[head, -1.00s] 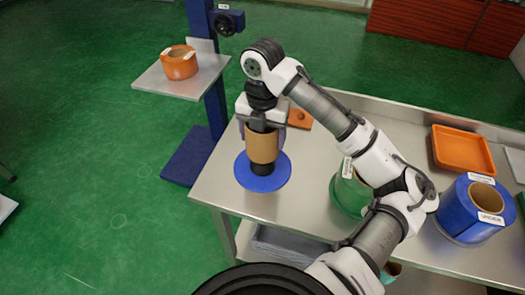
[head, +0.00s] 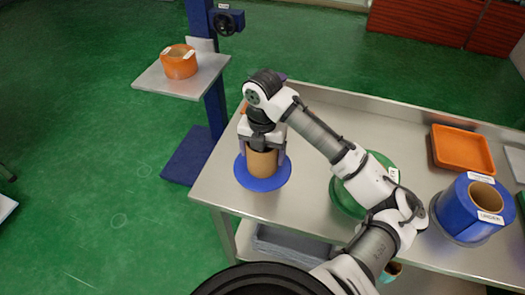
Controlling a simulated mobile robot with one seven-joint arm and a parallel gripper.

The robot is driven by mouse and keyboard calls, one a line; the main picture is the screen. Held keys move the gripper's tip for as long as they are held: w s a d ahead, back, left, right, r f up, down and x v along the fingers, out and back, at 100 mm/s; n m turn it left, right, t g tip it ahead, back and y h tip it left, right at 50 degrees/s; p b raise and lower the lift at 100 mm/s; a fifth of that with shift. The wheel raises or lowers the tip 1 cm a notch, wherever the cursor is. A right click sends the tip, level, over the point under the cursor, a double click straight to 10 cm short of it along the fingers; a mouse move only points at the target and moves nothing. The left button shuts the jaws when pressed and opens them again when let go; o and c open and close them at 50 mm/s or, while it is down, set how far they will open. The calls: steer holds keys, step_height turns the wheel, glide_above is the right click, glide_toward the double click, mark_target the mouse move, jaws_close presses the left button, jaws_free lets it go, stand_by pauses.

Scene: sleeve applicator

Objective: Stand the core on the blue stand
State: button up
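The core is a brown cardboard tube (head: 262,164), upright at the left end of the metal table in the head view. It stands over the round blue stand (head: 250,183), and its lower end appears to be at the disc. The stand's black post is hidden, with the core around it. My gripper (head: 263,153) points down over the core's top, with one finger on each side of it. Whether the fingers press on the core or stand slightly apart is too small to tell. The core's upper rim is hidden by my gripper.
A green roll (head: 346,199) lies partly behind my arm. A blue roll (head: 474,221) and an orange tray (head: 462,150) are at the right of the table (head: 312,204). An orange ring (head: 179,66) sits on a grey shelf (head: 160,85) of a blue column (head: 214,100).

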steer(key=shift+o, duration=1.3)
steer(key=shift+r, duration=0.1)
step_height(320, 180, up, 12)
steer(key=shift+b, duration=0.35)
